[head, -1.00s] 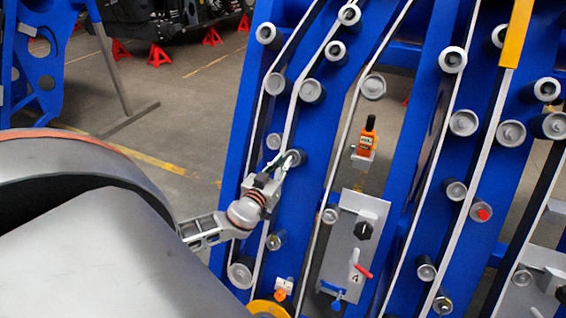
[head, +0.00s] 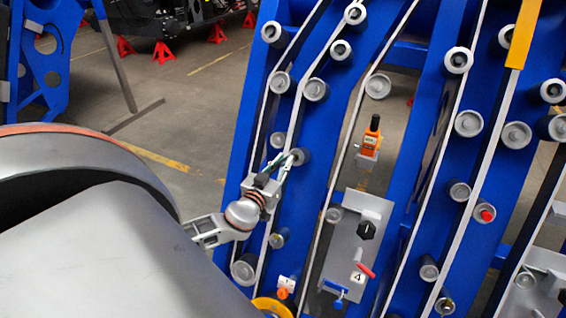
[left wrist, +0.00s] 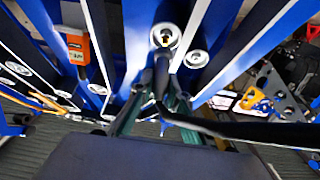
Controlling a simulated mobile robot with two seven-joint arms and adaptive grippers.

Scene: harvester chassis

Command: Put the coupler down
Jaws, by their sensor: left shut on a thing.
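My left gripper (head: 283,170) reaches in from the left, in front of the blue chassis frame (head: 238,150). Its fingertips are beside a grey roller on the frame. In the left wrist view, the green fingers of the left gripper (left wrist: 156,98) are shut on a dark, slim thing, which I take for the coupler (left wrist: 161,72). A black hose-like length trails from it to the lower right. The coupler points at a round metal fitting (left wrist: 165,36); I cannot tell whether they touch. In the head view the coupler cannot be made out. My right gripper is not in view.
Many rollers stick out of the frame. Red stands (head: 163,54) are on the open floor behind.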

